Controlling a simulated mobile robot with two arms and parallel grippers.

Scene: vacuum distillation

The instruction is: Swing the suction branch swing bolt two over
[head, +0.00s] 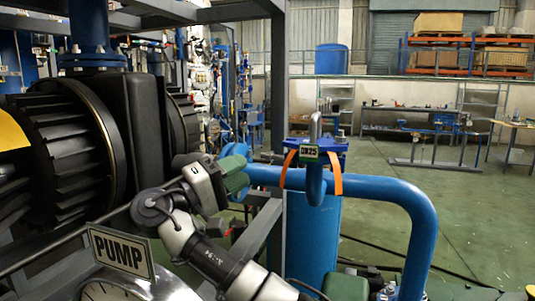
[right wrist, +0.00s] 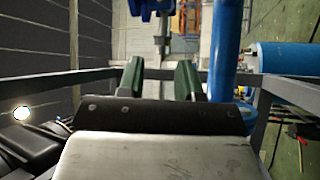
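My right gripper (head: 241,172) is in the middle of the head view, its green fingers beside a blue flanged fitting (head: 228,138) on the blue pipe. In the right wrist view the two fingers (right wrist: 160,66) stand apart with nothing between them. Ahead of them a grey metal rod, seemingly a swing bolt (right wrist: 162,46), hangs from a blue bracket (right wrist: 150,8), beyond the fingertips and roughly in line with the gap. I cannot tell which numbered bolt it is. My left gripper is not in view.
A blue pipe (head: 385,188) bends down at the right, with a labelled, orange-strapped clamp (head: 309,153) over a blue vessel (head: 312,240). A black ribbed pump or motor (head: 70,150) is close at left. A PUMP sign (head: 121,252) and gauge (head: 110,291) are low in front.

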